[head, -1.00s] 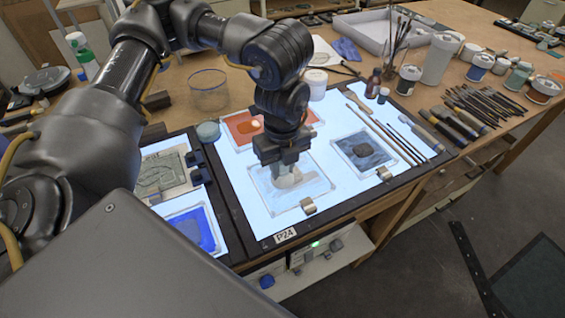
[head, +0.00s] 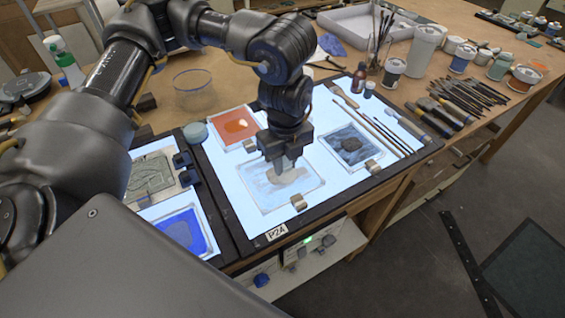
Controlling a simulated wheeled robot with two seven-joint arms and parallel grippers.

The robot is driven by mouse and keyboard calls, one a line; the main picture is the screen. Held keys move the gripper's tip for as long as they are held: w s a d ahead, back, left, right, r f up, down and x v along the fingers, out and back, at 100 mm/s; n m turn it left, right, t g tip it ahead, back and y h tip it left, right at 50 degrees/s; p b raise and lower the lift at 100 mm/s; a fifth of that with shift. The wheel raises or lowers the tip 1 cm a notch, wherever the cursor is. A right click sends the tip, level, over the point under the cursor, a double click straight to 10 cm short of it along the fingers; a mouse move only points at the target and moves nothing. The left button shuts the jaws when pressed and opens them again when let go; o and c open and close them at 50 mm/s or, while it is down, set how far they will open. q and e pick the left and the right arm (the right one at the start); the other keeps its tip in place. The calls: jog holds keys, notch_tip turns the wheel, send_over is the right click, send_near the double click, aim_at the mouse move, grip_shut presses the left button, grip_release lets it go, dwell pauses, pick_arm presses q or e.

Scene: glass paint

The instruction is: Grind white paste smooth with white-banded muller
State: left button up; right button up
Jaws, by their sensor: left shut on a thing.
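The white paste slab (head: 262,199) is a clear plate with a pale smear, lying on the lit panel. My left gripper (head: 285,158) points down over the back right part of this slab. It is shut on a pale muller (head: 287,168), mostly hidden by the jaws. The muller appears upright, low at the paste (head: 292,181); I cannot tell if it touches. Its white band cannot be made out. My right gripper is not in view.
An orange paste slab (head: 231,126) lies behind, a grey-blue slab (head: 347,143) to the right, and a blue slab (head: 186,231) at the front left. Brushes (head: 385,130) lie along the panel's right side. A small brown bottle (head: 359,78) stands behind.

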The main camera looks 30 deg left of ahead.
aim_at(271, 177)
pick_arm(q)
jog(key=shift+w+a, duration=0.25)
jog(key=shift+w, duration=0.4)
jog(key=shift+s+a+f, duration=0.1)
jog(key=shift+s+a, duration=0.15)
jog(key=shift+a, duration=0.4)
jog(key=shift+s+a+p, duration=0.45)
jog(key=shift+s+a, duration=0.2)
jog(key=shift+s, duration=0.2)
jog(key=shift+s+d, duration=0.35)
jog(key=shift+s, duration=0.3)
jog(key=shift+w+d+p, duration=0.3)
jog(key=shift+d+p, duration=0.05)
jog(key=shift+d, duration=0.5)
jog(key=shift+w+d, duration=0.4)
jog(key=shift+w, duration=0.3)
jog(key=shift+w+a, duration=0.3)
jog(key=shift+w, duration=0.45)
jog(key=shift+s+a, duration=0.25)
jog(key=shift+a, duration=0.45)
